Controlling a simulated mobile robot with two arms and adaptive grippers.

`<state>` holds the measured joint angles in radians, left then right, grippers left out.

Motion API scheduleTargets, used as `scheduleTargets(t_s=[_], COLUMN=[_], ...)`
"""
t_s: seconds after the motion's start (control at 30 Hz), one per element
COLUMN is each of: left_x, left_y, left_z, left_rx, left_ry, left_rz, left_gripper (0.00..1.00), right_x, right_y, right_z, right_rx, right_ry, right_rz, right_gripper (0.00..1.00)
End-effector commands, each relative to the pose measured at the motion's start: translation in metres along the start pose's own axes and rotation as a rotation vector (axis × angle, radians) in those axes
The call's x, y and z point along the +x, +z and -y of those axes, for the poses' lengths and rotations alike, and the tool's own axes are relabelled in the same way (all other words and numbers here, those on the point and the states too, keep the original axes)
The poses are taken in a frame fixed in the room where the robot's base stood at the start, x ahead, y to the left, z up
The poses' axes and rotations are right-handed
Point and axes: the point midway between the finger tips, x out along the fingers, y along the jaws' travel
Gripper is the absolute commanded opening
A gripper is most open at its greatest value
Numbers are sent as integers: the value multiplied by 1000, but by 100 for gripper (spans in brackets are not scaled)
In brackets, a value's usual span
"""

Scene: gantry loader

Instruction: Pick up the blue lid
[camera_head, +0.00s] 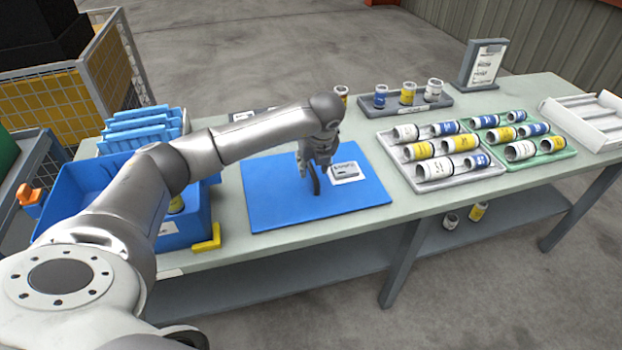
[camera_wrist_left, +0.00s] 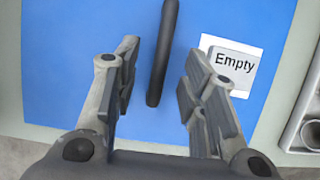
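The blue lid (camera_head: 275,205) looks like a flat blue panel lying on the bench, with a black bar handle (camera_head: 316,181) near its middle. In the left wrist view, the lid (camera_wrist_left: 62,60) fills much of the picture and the handle (camera_wrist_left: 163,55) runs between my fingers. My left gripper (camera_head: 318,165) is over the lid at the handle. Its fingers (camera_wrist_left: 162,75) are spread on both sides of the handle, with gaps to each side. A white card marked "Empty" (camera_wrist_left: 234,64) lies on the lid to the right. My right gripper is not in view.
A blue bin (camera_head: 85,205) stands left of the lid, with a yellow corner piece (camera_head: 209,240) beside it. Blue panels (camera_head: 140,130) stand behind the bin. Trays of cylinders (camera_head: 392,150) (camera_head: 560,152) and a cylinder rack (camera_head: 425,107) are to the right and back.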

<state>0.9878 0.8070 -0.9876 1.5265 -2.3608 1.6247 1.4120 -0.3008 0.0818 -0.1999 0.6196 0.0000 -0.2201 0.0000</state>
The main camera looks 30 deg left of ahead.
Motion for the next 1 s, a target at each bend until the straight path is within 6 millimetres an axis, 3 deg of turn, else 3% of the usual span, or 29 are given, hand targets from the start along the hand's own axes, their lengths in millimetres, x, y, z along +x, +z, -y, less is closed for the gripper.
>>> scheduleTargets(t_s=[0.3, 0.57, 0.9, 1.0], left_x=[41, 44, 44, 44], left_y=[4, 4, 4, 4], left_z=[1, 1, 1, 1], left_rx=[1, 1, 0, 0], left_ry=[2, 0, 0, 0], left_rz=[-2, -1, -1, -1], left_gripper=[39, 39, 0, 0], right_x=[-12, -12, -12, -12], right_y=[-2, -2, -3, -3], right_z=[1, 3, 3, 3], right_rx=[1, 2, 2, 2], right_ry=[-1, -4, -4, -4], right_rz=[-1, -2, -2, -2], right_gripper=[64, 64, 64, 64])
